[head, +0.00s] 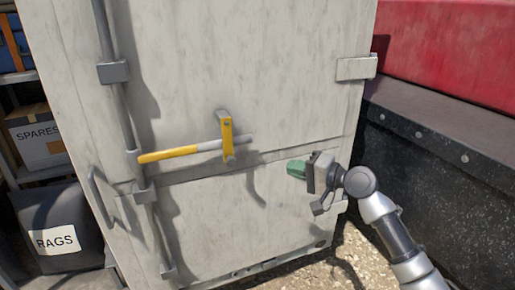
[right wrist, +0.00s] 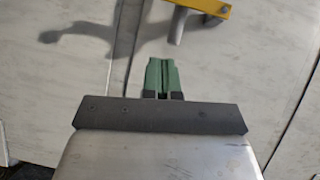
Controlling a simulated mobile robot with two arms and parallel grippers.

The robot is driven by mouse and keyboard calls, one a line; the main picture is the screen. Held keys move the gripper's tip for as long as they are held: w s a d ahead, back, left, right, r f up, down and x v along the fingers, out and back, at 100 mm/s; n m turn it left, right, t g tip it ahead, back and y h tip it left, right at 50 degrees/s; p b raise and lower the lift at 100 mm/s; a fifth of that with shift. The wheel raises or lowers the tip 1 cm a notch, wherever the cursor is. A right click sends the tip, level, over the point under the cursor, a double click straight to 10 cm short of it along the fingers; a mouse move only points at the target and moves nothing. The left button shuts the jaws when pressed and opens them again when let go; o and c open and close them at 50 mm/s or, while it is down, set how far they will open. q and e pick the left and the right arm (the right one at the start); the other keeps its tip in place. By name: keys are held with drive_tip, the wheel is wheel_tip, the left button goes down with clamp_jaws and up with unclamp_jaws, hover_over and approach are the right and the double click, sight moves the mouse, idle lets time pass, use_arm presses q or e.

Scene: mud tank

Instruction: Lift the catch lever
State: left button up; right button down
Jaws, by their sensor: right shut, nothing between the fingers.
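The catch lever (head: 168,155) is a bar with a yellow grip on the left and a grey right part. It lies nearly level across the grey door, its grip end slightly lower. Its grey part passes through a yellow bracket (head: 226,135) on the door. My right gripper (head: 296,169) has green fingers, shut and empty, to the right of the lever and a little below it, apart from it. In the right wrist view the shut fingers (right wrist: 164,75) point toward the door, with part of the yellow bracket (right wrist: 208,6) at the top edge. My left gripper is out of view.
The grey door (head: 180,60) has a vertical rod (head: 129,110) and a handle (head: 100,200) on its left side. A red container (head: 450,45) above a dark ledge (head: 440,130) stands at right. Shelves with a spares box (head: 38,138) and a rags bin (head: 60,215) are at left.

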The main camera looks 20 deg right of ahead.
drive_tip(key=r, duration=0.1)
drive_tip(key=p, duration=0.3)
approach(229, 143)
drive_tip(key=w+f, duration=0.3)
drive_tip(key=f, duration=0.1)
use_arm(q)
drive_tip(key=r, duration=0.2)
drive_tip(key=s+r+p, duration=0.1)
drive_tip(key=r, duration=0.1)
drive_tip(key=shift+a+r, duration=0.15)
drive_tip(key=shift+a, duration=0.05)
use_arm(e)
drive_tip(key=a, duration=0.2)
drive_tip(key=shift+w+a+f, duration=0.25)
drive_tip(key=shift+a+f, duration=0.1)
drive_tip(key=shift+f, duration=0.05)
